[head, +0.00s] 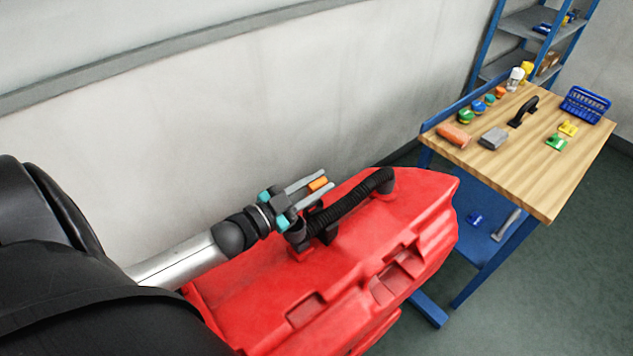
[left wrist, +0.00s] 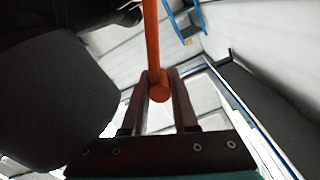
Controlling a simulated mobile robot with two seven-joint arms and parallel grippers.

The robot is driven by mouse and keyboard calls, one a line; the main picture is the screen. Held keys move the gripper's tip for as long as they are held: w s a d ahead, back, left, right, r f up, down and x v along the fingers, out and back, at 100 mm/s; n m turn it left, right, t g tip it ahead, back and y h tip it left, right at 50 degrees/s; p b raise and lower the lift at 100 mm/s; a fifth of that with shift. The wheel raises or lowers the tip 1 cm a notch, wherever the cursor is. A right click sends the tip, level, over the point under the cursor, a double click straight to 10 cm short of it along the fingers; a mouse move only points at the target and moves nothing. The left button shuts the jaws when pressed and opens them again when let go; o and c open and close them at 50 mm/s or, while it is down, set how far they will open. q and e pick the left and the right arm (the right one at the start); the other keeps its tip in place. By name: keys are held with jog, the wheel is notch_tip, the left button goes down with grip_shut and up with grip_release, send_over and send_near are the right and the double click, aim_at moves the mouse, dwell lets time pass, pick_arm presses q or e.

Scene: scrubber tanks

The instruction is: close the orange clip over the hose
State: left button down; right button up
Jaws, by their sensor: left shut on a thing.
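The red tank (head: 420,200) carries a black corrugated hose (head: 350,203) along its top. The orange clip (head: 318,183) shows between the fingertips of my left gripper (head: 312,188), above the hose's near part. In the left wrist view the clip (left wrist: 152,45) is an orange bar with a round end, running up from between the fingers of the left gripper (left wrist: 160,88). The gripper is shut on it. The clip stands raised, apart from the top of the hose. Its lower attachment is hidden behind the gripper. My right gripper is not in view.
A pale wall (head: 230,120) runs behind the tank.

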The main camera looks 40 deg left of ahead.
pick_arm(q)
jog(key=shift+s+f, duration=0.1)
jog(key=shift+f, duration=0.05)
jog(key=c, duration=0.7)
grip_release()
jog(key=shift+b+v, duration=0.35)
jog(key=shift+v, duration=7.2)
jog(key=shift+c, duration=0.3)
